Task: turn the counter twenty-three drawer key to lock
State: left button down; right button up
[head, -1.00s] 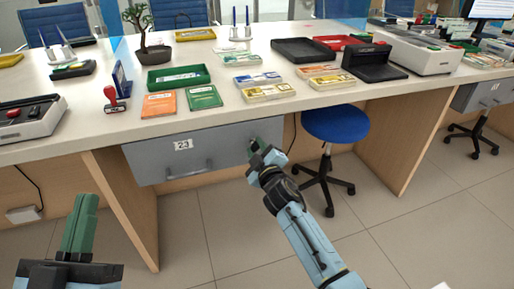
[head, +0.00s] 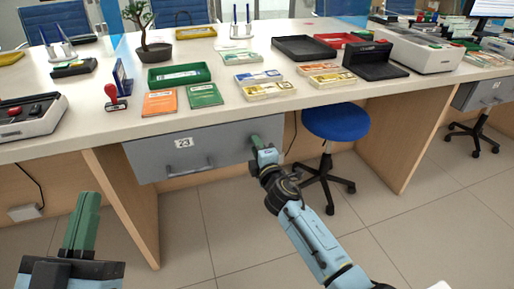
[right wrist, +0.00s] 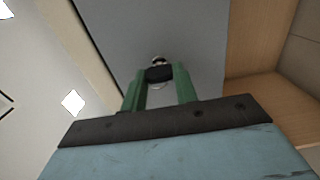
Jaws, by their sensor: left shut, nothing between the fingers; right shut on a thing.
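The grey drawer (head: 215,150) marked 23 hangs under the counter and looks closed, with a bar handle (head: 189,169) on its front. In the right wrist view, the dark key head (right wrist: 158,73) sits in front of a round metal lock (right wrist: 158,60) on the drawer front. My right gripper (right wrist: 159,75) is shut on the key; in the head view it (head: 255,141) is at the drawer's right end and hides the key. My left gripper (head: 84,205) is shut and empty at the lower left, away from the drawer.
A blue stool (head: 336,122) stands right of the drawer, close to my right arm. The white counter top (head: 235,115) above holds a green tray (head: 179,76), banknote bundles (head: 268,90) and a stamp (head: 114,99). The floor in front is clear.

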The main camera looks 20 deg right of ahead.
dwell(0.5)
jog(key=o, duration=1)
pick_arm(q)
notch_tip(320, 180, down, 12)
jog(key=a+g+y+p, duration=0.2)
jog(key=g+y+p, duration=0.1)
jog(key=g, duration=0.5)
jog(key=shift+w, duration=0.3)
pick_arm(e)
jog(key=shift+s+d, duration=0.2)
jog(key=shift+s, duration=6.5)
